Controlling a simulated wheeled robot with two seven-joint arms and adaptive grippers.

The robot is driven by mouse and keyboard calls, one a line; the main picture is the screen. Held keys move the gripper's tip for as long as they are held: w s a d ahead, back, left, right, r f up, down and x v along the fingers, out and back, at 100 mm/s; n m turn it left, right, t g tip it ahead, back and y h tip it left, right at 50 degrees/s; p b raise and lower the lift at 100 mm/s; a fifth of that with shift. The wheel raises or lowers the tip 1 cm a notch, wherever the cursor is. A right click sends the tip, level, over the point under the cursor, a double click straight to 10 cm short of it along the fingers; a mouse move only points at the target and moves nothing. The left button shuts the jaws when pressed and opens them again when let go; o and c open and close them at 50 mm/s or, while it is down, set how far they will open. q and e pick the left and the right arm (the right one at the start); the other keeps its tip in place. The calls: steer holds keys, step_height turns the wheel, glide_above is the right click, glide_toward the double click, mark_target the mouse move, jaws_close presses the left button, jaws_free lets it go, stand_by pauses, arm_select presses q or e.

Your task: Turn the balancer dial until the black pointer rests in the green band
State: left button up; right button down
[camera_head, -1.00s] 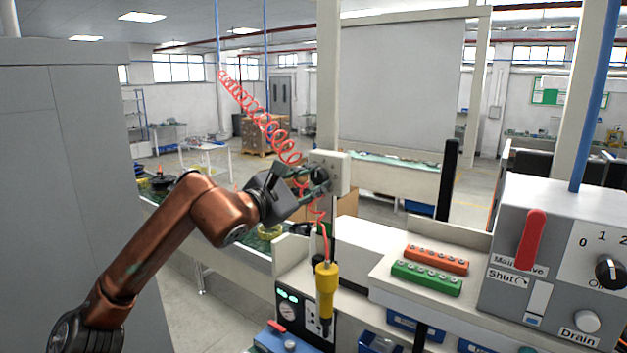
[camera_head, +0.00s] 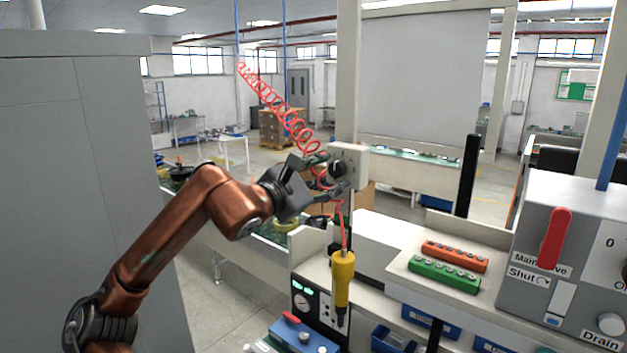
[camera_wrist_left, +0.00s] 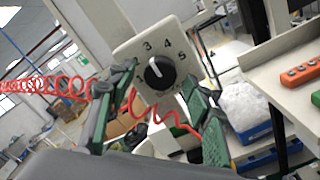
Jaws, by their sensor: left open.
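The balancer dial is a black knob (camera_head: 337,170) on a white box (camera_head: 359,166) fixed to a pale post. In the left wrist view the knob (camera_wrist_left: 160,73) has a white mark, and the numbers 3, 4 and 5 show on the white face (camera_wrist_left: 133,52). My left gripper (camera_head: 329,174) is open at the dial. In the left wrist view its green fingers (camera_wrist_left: 158,82) stand on either side of the knob, and I see no clear contact. I cannot make out a green band or a separate black pointer. My right gripper is not in view.
A red coiled hose (camera_head: 285,118) passes close behind the left gripper, with a yellow tool (camera_head: 343,278) hanging below. Orange (camera_head: 455,255) and green (camera_head: 443,274) blocks lie on the bench shelf. A grey control box (camera_head: 575,230) with a red lever (camera_head: 555,238) stands at right.

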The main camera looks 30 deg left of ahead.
arm_select(q)
steer(key=s+a, duration=0.1)
steer(key=s, duration=1)
stand_by(0.3)
stand_by(0.5)
